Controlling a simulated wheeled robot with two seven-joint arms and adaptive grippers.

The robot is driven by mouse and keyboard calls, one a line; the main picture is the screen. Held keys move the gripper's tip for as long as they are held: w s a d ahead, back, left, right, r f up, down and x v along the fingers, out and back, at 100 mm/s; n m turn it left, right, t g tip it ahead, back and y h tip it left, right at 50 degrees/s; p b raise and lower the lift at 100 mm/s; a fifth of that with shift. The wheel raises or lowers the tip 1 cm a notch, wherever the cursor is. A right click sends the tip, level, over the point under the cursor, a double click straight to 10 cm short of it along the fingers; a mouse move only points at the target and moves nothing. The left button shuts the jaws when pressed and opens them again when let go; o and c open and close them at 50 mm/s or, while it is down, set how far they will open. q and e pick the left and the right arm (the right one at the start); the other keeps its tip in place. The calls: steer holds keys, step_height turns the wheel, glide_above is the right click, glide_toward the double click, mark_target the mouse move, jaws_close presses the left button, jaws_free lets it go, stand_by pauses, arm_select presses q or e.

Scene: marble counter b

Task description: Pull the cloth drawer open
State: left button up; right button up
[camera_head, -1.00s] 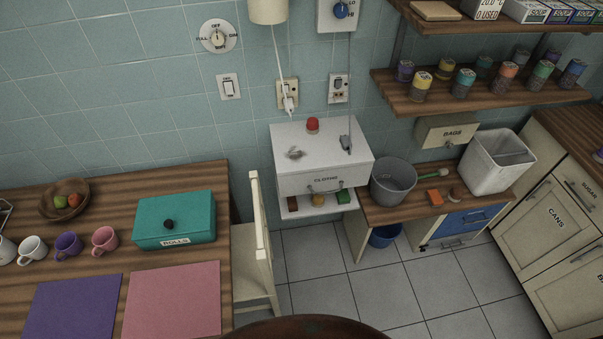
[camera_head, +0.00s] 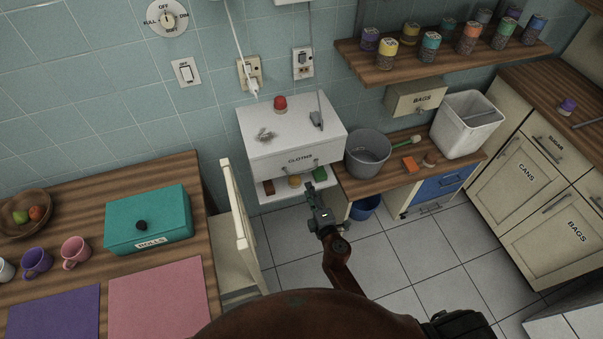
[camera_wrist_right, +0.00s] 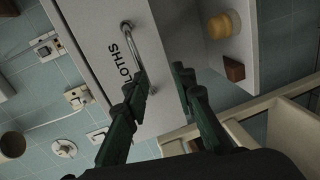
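The cloth drawer (camera_head: 283,160) is the labelled front of a white wall unit and looks shut. Its metal bar handle (camera_head: 302,170) is on the lower part of the front. My right gripper (camera_head: 309,188) is just in front of and below the handle. In the right wrist view the gripper (camera_wrist_right: 160,75) is open, its two dark green fingers apart. The handle (camera_wrist_right: 130,42) lies ahead, its near end close to the left fingertip; contact cannot be told. Nothing is held. My left gripper is not in view.
Under the drawer an open shelf (camera_head: 268,197) holds small coloured blocks. A grey bucket (camera_head: 367,153) stands to the right on a wooden counter. A cream chair (camera_head: 237,215) stands at the left, near the table. Tiled floor (camera_head: 400,260) is clear in front.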

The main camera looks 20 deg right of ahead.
mark_target(302, 173)
steer(key=shift+n, duration=0.3)
steer(key=w, duration=0.2)
steer(key=w+r, duration=0.1)
steer(key=w, duration=0.2)
steer(key=w+b, duration=0.1)
steer(key=w, duration=0.2)
steer(key=shift+w+a+r, duration=0.1)
steer(key=shift+a+r, duration=0.3)
steer(key=shift+c, duration=0.5)
jaws_close()
